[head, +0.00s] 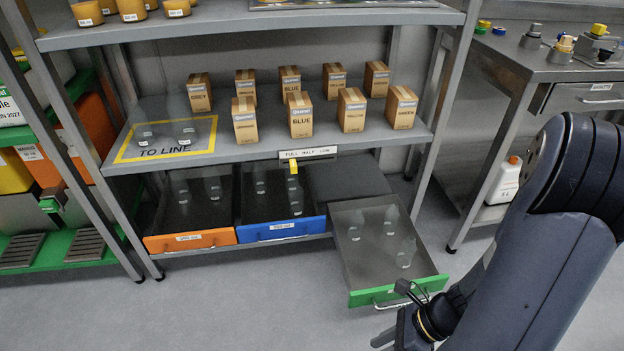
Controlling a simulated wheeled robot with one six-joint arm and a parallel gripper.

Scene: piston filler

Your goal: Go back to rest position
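My gripper (396,336) is at the bottom of the head view, low in front of the green-fronted drawer (397,291). It is close to the drawer's handle (385,303); I cannot tell whether it touches it. My dark arm comes down from the right. The green drawer is pulled out and holds 3 clear bottles.
A grey shelf rack (262,148) carries several small boxes and a yellow-framed area (165,139). A metal bench (498,62) stands at right. The floor (250,300) at front left is clear.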

